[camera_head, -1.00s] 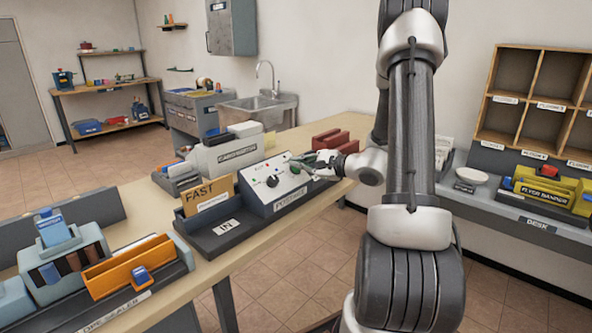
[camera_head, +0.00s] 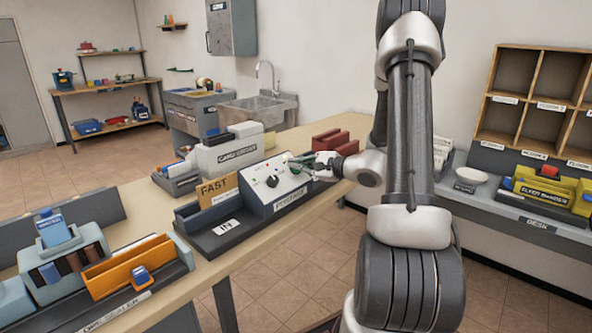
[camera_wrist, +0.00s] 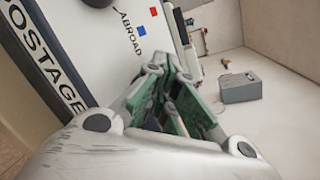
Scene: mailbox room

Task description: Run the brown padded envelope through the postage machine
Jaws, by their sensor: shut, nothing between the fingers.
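The postage machine (camera_head: 284,197) stands on the bench with a sloped white panel, a black dial and a "POSTAGE" label. A brown envelope (camera_head: 218,189) marked "FAST" stands upright in the machine's tray (camera_head: 207,241), labelled "IN", close to the machine body. My gripper (camera_head: 291,160) is over the panel's far right corner, shut and empty. In the wrist view, my gripper's green-padded fingers (camera_wrist: 178,78) come together beside the white panel (camera_wrist: 112,38), which shows "ABROAD" and small blue and red squares. I cannot tell whether the fingertips touch the panel.
A white "CARD" machine (camera_head: 228,153) stands behind. An orange-trayed sealer (camera_head: 130,268) is at the front left. A side desk (camera_head: 535,224) with a yellow machine and a wooden pigeonhole (camera_head: 540,95) stand at right.

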